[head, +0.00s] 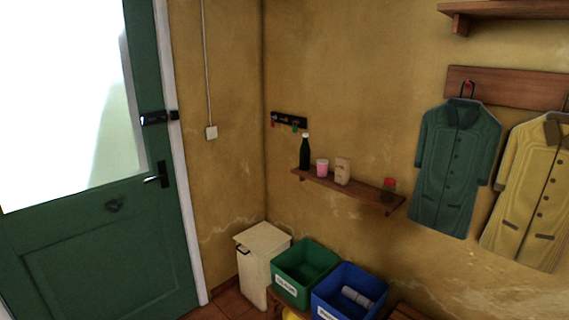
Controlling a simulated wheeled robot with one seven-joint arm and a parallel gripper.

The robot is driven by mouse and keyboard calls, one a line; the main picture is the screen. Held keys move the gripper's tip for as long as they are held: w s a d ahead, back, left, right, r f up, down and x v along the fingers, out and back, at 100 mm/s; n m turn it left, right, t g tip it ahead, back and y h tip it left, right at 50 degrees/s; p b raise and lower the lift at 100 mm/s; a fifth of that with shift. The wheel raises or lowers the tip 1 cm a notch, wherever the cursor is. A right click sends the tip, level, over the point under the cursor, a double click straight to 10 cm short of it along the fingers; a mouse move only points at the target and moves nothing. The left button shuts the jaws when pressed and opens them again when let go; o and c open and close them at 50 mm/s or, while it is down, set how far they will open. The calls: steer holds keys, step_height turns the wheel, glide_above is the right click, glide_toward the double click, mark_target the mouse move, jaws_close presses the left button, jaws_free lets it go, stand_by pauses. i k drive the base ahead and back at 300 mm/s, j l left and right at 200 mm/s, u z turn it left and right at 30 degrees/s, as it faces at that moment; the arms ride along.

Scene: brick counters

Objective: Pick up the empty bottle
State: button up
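A dark bottle (304,154) with a pale cap stands upright at the left end of a small wooden wall shelf (350,189). Whether it is empty cannot be told from here. A pink cup or candle (322,168) stands just to its right. My gripper is not in view.
The shelf also holds a beige box (342,171) and a small red-lidded jar (389,186). Below are a cream bin (261,262), a green crate (303,271) and a blue crate (336,303) with pale rolled items. A green door (108,240) is left; coats hang right.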

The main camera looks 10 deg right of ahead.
mark_target(305, 151)
steer(key=i+j, duration=0.2)
steer(key=i+j+z, duration=0.1)
steer(key=j, duration=0.3)
steer(key=i+j+z, duration=0.1)
steer(key=i+j, duration=0.3)
steer(key=j, duration=0.25)
steer(key=i+j+z, duration=0.1)
steer(key=i+j, duration=1.25)
steer(key=i+l, duration=0.05)
steer(key=i, duration=0.05)
